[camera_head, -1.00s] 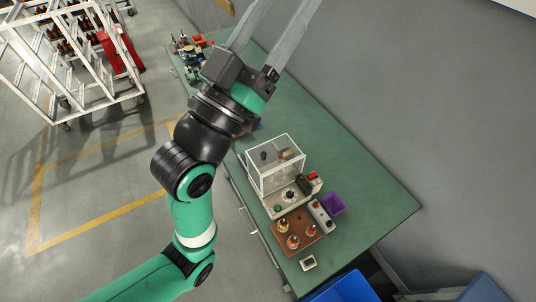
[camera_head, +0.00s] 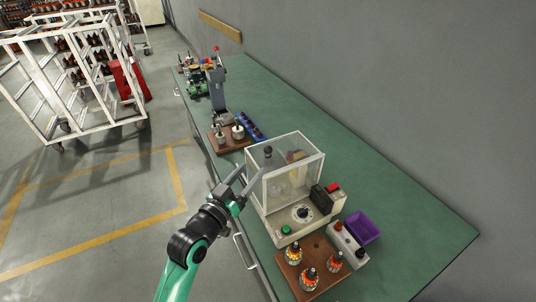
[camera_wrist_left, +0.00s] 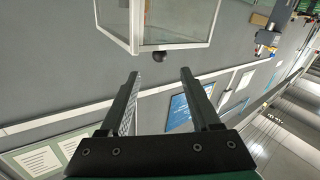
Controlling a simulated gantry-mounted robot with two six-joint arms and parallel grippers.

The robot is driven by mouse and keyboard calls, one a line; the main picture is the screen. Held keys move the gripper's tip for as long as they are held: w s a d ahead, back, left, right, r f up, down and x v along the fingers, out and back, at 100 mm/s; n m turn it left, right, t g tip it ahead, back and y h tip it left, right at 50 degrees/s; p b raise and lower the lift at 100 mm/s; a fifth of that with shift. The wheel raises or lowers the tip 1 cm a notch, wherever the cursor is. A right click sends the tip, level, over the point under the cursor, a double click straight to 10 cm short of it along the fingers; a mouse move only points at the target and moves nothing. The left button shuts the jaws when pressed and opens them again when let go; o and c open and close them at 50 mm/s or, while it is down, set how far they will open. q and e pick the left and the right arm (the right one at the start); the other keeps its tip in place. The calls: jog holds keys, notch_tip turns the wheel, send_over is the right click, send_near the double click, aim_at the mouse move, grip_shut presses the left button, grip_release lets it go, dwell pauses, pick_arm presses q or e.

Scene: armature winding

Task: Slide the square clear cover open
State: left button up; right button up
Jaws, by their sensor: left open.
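The square clear cover (camera_head: 278,170) is a transparent box with pale edges. It stands over the back part of a cream machine base (camera_head: 303,216) on the green bench. A dark round knob (camera_head: 268,150) shows at its upper left side. In the left wrist view, the cover's lower corner (camera_wrist_left: 165,42) and the dark knob (camera_wrist_left: 159,56) show at the top, beyond the fingertips. My left gripper (camera_head: 248,175) is open and empty, with its fingers close to the cover's left side. I cannot tell if a finger touches it. My right gripper is not in view.
A wooden board (camera_head: 313,267) with several wound armatures lies in front of the machine. A purple bin (camera_head: 362,228) and a button box (camera_head: 347,244) sit to its right. Another board (camera_head: 229,140) and a grey press (camera_head: 217,88) stand farther back.

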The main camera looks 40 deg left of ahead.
aim_at(267, 154)
pick_arm(q)
jog(key=w+b, duration=0.1)
jog(key=w, duration=0.2)
jog(key=w+a+b, duration=0.1)
jog(key=w, duration=0.5)
jog(key=shift+w+a+b, duration=0.25)
jog(key=shift+w+b, duration=0.15)
jog(key=shift+w+a, duration=0.1)
jog(key=shift+w, duration=0.4)
jog(key=shift+c, duration=0.3)
grip_shut()
